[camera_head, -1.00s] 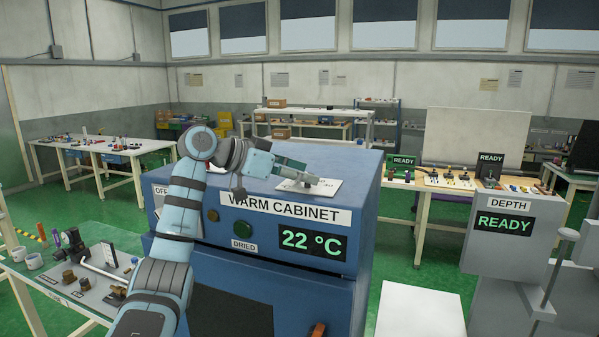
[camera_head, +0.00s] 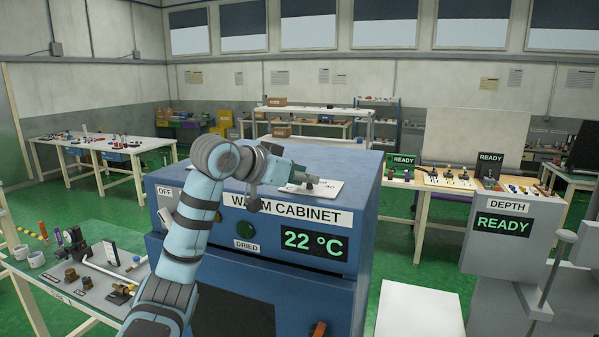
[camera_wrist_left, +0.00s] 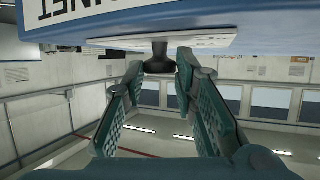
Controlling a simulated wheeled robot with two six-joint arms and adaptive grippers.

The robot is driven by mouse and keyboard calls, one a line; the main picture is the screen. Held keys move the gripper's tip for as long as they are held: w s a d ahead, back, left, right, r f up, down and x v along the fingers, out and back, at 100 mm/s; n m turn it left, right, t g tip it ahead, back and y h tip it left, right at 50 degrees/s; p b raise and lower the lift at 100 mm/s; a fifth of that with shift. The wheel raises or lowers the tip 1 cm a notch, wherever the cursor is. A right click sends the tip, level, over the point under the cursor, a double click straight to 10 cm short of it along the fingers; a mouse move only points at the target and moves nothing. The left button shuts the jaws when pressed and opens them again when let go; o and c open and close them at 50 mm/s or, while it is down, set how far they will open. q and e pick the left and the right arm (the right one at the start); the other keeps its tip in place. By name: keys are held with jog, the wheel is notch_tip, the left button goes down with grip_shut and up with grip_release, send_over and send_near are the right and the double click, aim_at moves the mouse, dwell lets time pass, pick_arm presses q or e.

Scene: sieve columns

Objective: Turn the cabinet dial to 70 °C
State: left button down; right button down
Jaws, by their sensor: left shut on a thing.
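The blue warm cabinet (camera_head: 370,200) stands in the middle of the head view, its display (camera_head: 314,243) reading 22 °C. A white dial plate (camera_head: 326,191) lies on its top near the front edge, and the dial knob (camera_head: 311,183) stands on it. The wrist view shows the dark knob (camera_wrist_left: 157,62) under the plate's white face (camera_wrist_left: 205,42), upside down. My left gripper (camera_head: 301,180) reaches over the cabinet top from the left. Its fingers (camera_wrist_left: 163,72) are shut on the knob, one on each side. The dial's scale and pointer are not readable. My right gripper is not in view.
A green DRIED lamp (camera_head: 245,230) and an OFF label (camera_head: 164,191) are on the cabinet front. A bench (camera_head: 75,292) with mugs and small parts stands at left. A grey DEPTH station (camera_head: 510,235) stands at right. The rest of the cabinet top is clear.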

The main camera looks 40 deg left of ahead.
pick_arm(q)
jog(key=c, duration=1.3)
grip_release()
jog(key=shift+w, duration=0.1)
jog(key=shift+w+f, duration=0.1)
jog(key=shift+w, duration=0.05)
jog(key=v, duration=1.2)
jog(key=shift+a, duration=0.1)
